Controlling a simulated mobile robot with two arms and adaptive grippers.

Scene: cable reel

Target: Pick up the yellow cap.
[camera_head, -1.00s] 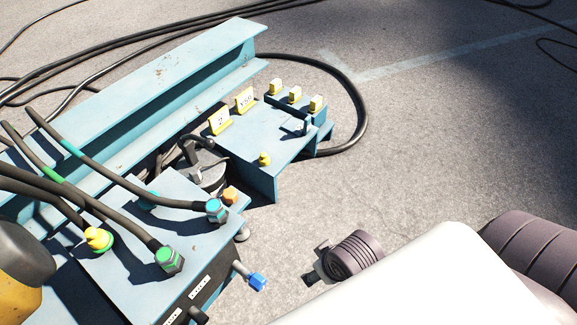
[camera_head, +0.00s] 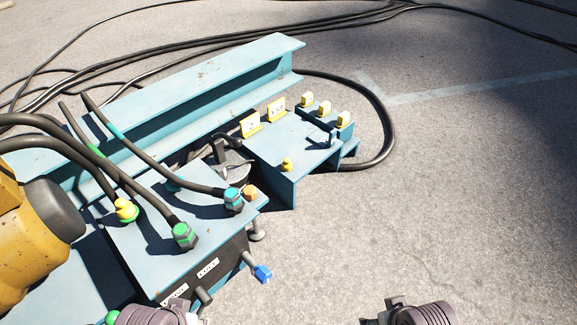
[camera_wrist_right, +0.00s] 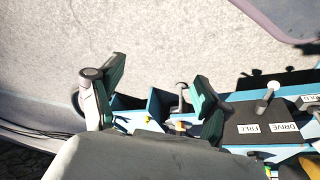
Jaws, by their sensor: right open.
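A small yellow cap (camera_head: 287,164) stands on the blue plate in the head view. I cannot tell which one is meant. My right gripper (camera_wrist_right: 155,100) is open and empty in the right wrist view, its green-padded fingers apart above the blue equipment. Small yellow bits (camera_wrist_right: 180,126) show beyond the fingers, partly hidden. At the bottom of the head view only ribbed arm parts show; my left gripper's fingers are out of sight.
Black hoses with green and teal connectors (camera_head: 184,235) curve over the panel. A blue-tipped lever (camera_head: 263,273) sticks out of its side. The pavement (camera_head: 450,200) at right is clear.

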